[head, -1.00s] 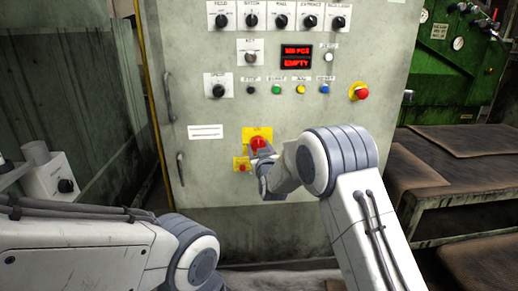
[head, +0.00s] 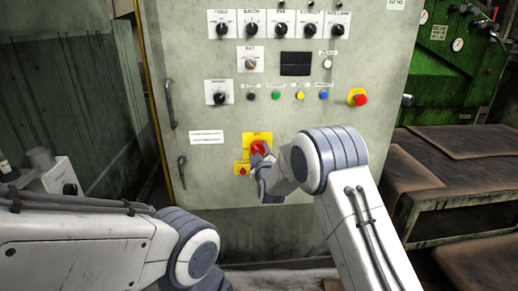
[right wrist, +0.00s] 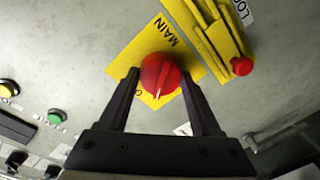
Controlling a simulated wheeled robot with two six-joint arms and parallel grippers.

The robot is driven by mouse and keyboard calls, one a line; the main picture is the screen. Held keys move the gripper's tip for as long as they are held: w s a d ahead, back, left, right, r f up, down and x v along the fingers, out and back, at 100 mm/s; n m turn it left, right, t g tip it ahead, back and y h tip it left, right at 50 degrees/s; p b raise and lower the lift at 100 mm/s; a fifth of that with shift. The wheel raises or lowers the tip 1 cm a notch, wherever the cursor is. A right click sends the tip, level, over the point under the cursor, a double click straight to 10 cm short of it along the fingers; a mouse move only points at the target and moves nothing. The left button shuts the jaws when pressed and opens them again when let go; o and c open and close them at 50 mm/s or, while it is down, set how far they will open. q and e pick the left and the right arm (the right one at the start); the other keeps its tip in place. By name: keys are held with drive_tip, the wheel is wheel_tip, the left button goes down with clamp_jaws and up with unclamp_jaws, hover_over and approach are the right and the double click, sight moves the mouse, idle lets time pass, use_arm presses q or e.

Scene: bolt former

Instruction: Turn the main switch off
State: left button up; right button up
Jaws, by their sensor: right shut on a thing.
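The main switch (head: 258,147) is a red rotary knob on a yellow plate (head: 250,136), low on the grey cabinet front. My right gripper (head: 261,158) is at the knob and hides part of it. In the right wrist view the red knob (right wrist: 160,74) is between the two dark fingers of my right gripper (right wrist: 160,82), which are shut on it. The yellow plate there reads "MAIN"; its other lettering is mostly covered. My left arm comes in at the lower left, but its gripper is out of view.
A yellow lock piece with a small red part (right wrist: 242,66) sits beside the switch. Above are a dark display (head: 296,63), coloured buttons, black selector knobs and a red emergency button (head: 357,97). Door handles (head: 170,103) are at the left; a brown-topped bench (head: 450,180) stands right.

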drive_tip(key=n+p, duration=0.2)
drive_tip(key=n, duration=0.1)
drive_tip(key=n+p, duration=0.2)
drive_tip(key=n, duration=0.1)
drive_tip(key=shift+a+r+h, duration=0.1)
drive_tip(key=shift+r+h, duration=0.1)
drive_tip(key=shift+h, duration=0.1)
drive_tip(key=shift+n+p, duration=0.7)
drive_tip(key=shift+n, duration=0.4)
drive_tip(key=shift+f+n+h+p, duration=0.15)
drive_tip(key=shift+n+h+p, duration=0.15)
drive_tip(key=shift+n+p, duration=0.55)
drive_tip(key=shift+a+n, duration=0.1)
drive_tip(key=shift+n, duration=0.25)
drive_tip(key=o, duration=1.4)
drive_tip(key=s, duration=0.3)
drive_tip(key=s+p, duration=0.1)
drive_tip(key=s, duration=0.6)
drive_tip(key=shift+s+d+r, duration=0.25)
drive_tip(key=shift+r, duration=0.1)
